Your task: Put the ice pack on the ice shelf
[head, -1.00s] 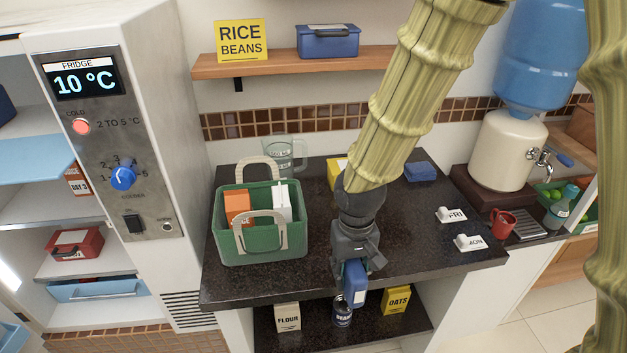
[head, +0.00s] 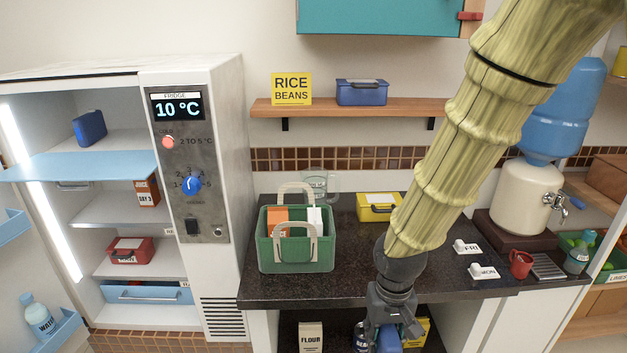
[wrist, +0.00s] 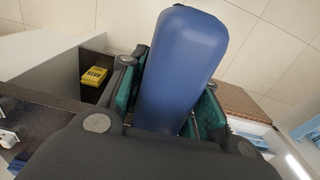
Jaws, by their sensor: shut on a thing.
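My gripper (head: 388,322) is shut on a blue ice pack (head: 388,340), in front of the counter's front edge in the head view. In the wrist view the ice pack (wrist: 183,70) stands out lengthwise between the green-padded fingers. A fridge (head: 195,180) stands open at the left, away from my gripper. Its upper shelf has a light-blue front (head: 85,166), and another dark blue block (head: 89,128) stands upright on it. I see no label naming the ice shelf. The shelf has bare room beside the block.
A green basket (head: 268,262) with cartons stands on the dark counter (head: 345,270). The fridge also holds a juice carton (head: 147,192), a red box (head: 130,250) and a blue drawer (head: 150,294). A water dispenser (head: 522,195) stands at the right.

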